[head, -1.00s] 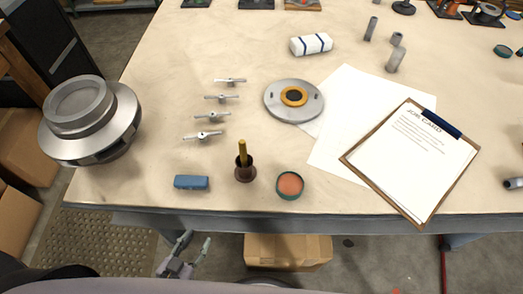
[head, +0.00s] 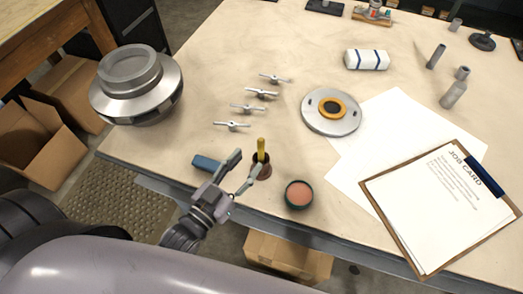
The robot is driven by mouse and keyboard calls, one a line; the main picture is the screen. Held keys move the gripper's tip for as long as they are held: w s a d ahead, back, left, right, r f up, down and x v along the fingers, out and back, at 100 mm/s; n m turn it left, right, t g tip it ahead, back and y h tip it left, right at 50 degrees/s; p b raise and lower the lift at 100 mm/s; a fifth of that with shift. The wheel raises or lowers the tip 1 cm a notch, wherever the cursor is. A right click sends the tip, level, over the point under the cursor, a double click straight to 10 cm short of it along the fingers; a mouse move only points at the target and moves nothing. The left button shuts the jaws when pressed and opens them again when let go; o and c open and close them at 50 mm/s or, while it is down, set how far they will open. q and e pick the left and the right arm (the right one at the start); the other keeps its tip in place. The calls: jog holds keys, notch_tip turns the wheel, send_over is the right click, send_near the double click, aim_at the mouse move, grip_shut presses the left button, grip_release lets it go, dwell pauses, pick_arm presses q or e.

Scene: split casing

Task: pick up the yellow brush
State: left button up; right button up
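The yellow brush (head: 261,147) stands upright in a small brown pot (head: 263,170) near the table's front edge; only its yellow handle shows above the rim. My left gripper (head: 246,170) reaches in from the lower left with its two fingers spread wide. It is open and empty, just left of the pot. One finger lies in front of the pot's left side in the picture; I cannot tell whether they touch. My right gripper is not in view.
A blue block (head: 206,163) lies just behind the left gripper. A round tin with pinkish contents (head: 299,194) stands right of the pot.

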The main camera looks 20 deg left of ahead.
aim_at(259, 148)
pick_arm(q)
jog(key=x, duration=0.2)
jog(key=shift+w, duration=0.3)
jog(key=p+x, duration=0.2)
jog(key=x, duration=0.2)
jog(key=shift+w, duration=0.15)
jog(key=shift+w+d+f, duration=0.1)
jog(key=shift+w+d, duration=0.1)
jog(key=shift+w, duration=0.2)
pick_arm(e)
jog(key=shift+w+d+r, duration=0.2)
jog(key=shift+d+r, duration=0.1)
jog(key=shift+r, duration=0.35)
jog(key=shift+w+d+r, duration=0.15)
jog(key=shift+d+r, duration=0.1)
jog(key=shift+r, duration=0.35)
pick_arm(q)
jog(key=c, duration=0.4)
grip_shut()
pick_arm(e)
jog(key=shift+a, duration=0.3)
